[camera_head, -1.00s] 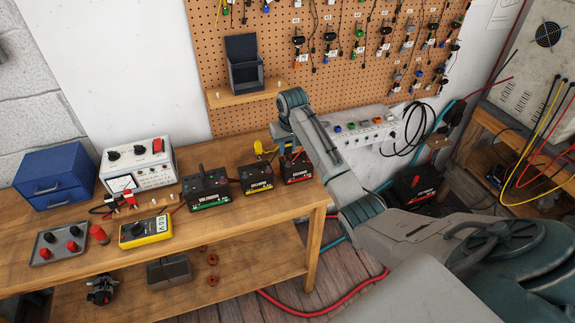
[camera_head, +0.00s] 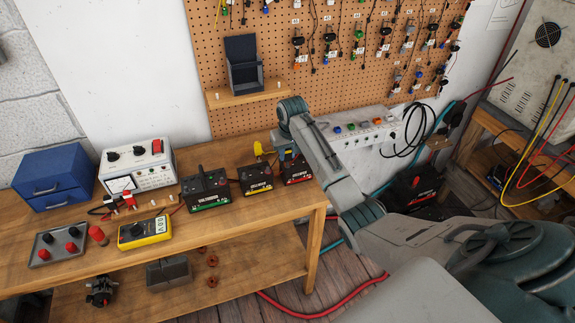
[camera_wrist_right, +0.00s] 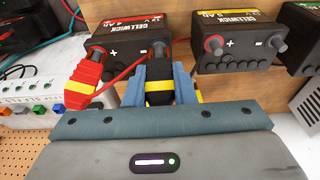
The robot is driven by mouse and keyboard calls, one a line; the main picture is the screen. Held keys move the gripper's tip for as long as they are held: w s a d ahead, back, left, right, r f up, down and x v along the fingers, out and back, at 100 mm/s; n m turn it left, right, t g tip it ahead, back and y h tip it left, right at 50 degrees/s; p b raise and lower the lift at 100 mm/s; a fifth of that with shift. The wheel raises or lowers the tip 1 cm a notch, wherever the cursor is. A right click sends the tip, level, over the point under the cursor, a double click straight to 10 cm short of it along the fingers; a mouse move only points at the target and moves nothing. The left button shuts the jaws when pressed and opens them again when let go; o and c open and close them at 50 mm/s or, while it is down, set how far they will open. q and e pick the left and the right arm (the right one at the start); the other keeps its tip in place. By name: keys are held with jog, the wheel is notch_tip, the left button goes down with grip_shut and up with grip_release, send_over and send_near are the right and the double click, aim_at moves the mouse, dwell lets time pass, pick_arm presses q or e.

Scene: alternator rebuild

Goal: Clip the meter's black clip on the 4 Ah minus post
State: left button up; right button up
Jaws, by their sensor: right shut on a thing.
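My right gripper (camera_wrist_right: 158,90) is shut on the black clip (camera_wrist_right: 158,72), which has a yellow band. The 4 Ah battery (camera_wrist_right: 126,28), with a red stripe, also shows in the head view (camera_head: 296,172), at the right end of the battery row, with my gripper (camera_head: 286,155) above it. The clip's nose is at the minus post (camera_wrist_right: 158,48); I cannot tell whether it grips the post. A red clip (camera_wrist_right: 86,72) sits at the plus post. The yellow meter (camera_head: 145,230) lies on the bench. My left gripper is not in view.
The 5 Ah battery (camera_wrist_right: 240,30) stands beside the 4 Ah one; it also shows in the head view (camera_head: 255,180). A green-striped battery (camera_head: 206,190) stands farther left. A red lead (camera_wrist_right: 122,76) crosses near my fingers. A grey socket strip (camera_head: 362,130) is behind.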

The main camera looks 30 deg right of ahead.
jog(key=o, duration=0.8)
notch_tip(320, 180, up, 3)
jog(key=shift+r+p, duration=0.1)
jog(key=shift+p, duration=0.85)
jog(key=shift+r, duration=2.65)
